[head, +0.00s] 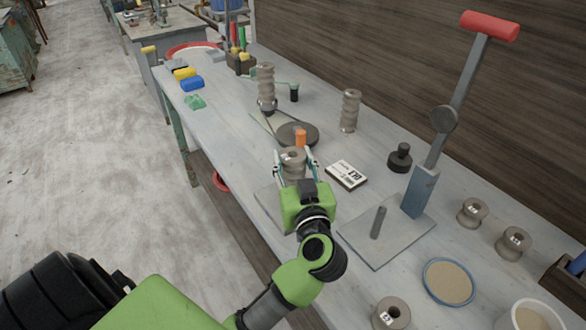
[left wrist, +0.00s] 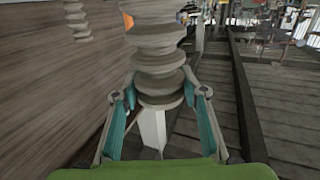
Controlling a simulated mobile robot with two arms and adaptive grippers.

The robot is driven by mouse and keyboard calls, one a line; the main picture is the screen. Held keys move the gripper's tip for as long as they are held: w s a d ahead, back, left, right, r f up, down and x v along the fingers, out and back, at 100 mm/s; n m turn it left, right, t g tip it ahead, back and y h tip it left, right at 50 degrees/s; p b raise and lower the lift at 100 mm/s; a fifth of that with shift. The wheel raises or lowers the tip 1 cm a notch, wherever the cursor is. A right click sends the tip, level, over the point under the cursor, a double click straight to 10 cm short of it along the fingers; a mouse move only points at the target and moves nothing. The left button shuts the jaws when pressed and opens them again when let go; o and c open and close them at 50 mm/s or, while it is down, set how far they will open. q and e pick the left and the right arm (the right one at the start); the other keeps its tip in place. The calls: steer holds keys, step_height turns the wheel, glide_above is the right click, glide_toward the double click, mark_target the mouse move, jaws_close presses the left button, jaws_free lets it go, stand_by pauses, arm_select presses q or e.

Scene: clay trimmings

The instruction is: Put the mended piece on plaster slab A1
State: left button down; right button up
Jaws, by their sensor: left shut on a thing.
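My left gripper (head: 293,170) is shut on a grey, ribbed clay piece (head: 293,158) with a small pale label on top. In the left wrist view the piece (left wrist: 158,62) stands upright between the two teal-lined fingers (left wrist: 160,105), which grip its lower part. A pale flat slab (head: 268,203) lies on the bench beside and partly behind my gripper. I cannot read any A1 mark on it. Whether the piece touches a surface is hidden by my gripper. My right gripper is not in view.
An orange cylinder (head: 301,138) on a dark disc (head: 297,128) stands just behind. Tall ribbed pieces (head: 349,111) (head: 266,88) stand farther back. A labelled block (head: 346,175) and a red-handled lever press (head: 420,192) are to the right.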

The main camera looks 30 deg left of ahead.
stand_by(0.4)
arm_select(q)
steer(key=c, duration=1.2)
jaws_free()
steer(key=shift+f, duration=0.15)
steer(key=shift+c, duration=0.2)
steer(key=v, duration=1.2)
steer(key=shift+r+b, duration=0.2)
steer(key=shift+b, duration=0.2)
